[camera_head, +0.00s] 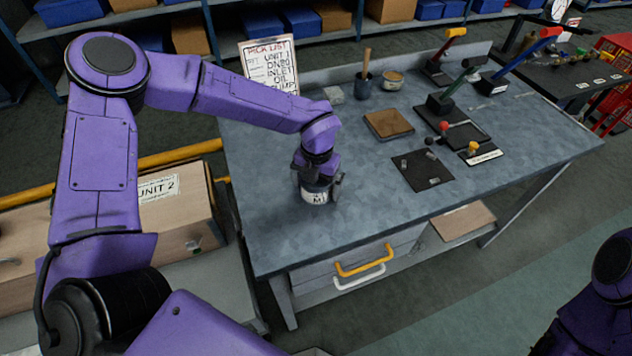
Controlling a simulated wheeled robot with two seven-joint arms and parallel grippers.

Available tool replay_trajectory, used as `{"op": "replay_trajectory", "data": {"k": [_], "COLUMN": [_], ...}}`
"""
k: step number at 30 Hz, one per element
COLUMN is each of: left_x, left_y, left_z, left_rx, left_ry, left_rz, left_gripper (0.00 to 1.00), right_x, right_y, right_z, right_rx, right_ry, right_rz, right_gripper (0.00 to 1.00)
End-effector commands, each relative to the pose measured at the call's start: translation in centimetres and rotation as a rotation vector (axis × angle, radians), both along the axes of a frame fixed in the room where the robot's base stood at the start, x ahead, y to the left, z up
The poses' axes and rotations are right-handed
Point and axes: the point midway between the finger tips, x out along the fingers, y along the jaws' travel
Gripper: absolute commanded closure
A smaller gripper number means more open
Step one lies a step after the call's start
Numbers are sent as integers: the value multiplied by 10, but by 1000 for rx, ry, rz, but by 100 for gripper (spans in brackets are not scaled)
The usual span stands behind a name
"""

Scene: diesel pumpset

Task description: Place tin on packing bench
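The tin (315,196) is a small dark cylinder with a white label showing an "M". It is upright at the left part of the grey-blue packing bench (290,238). My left gripper (318,188) reaches down from above, with its fingers on either side of the tin, shut on it. The tin's base looks at or very near the bench top; I cannot tell whether it touches. The tin's top is hidden by the gripper. My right arm shows at the lower right, but its gripper is out of view.
A pick list sign (268,68) stands at the bench's back left. A brown block (388,124), a dark mat (422,170), a pot with a brush (364,85) and coloured-handled levers (440,103) occupy the middle and right. The bench's front left is clear. A Unit 2 crate (170,215) stands left.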

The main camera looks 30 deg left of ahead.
Motion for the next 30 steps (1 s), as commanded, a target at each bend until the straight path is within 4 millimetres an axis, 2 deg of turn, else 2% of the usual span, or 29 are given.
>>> {"op": "replay_trajectory", "data": {"k": [4, 7, 15, 21, 24, 30], "left_x": [0, 1, 1, 0, 0, 0], "left_y": [0, 0, 0, 0, 0, 0], "left_z": [2, 12, 79, 115, 123, 124], "left_rx": [0, 0, 0, 0, 1, 0], "left_ry": [0, -2, -6, -2, 0, 1], "left_rz": [0, 2, 2, 1, 1, 0], "left_gripper": [0, 0, 0, 0, 0, 0], "right_x": [0, 0, 0, 0, 0, 0], "right_y": [0, 0, 0, 0, 0, 0], "right_z": [2, 1, -5, -8, -8, -8], "right_rx": [0, 0, 0, 0, 0, 0], "right_ry": [0, 0, 0, 0, 0, 0], "right_rz": [0, 0, 0, 0, 0, 0], "right_gripper": [11, 11, 11, 11, 11, 11]}}
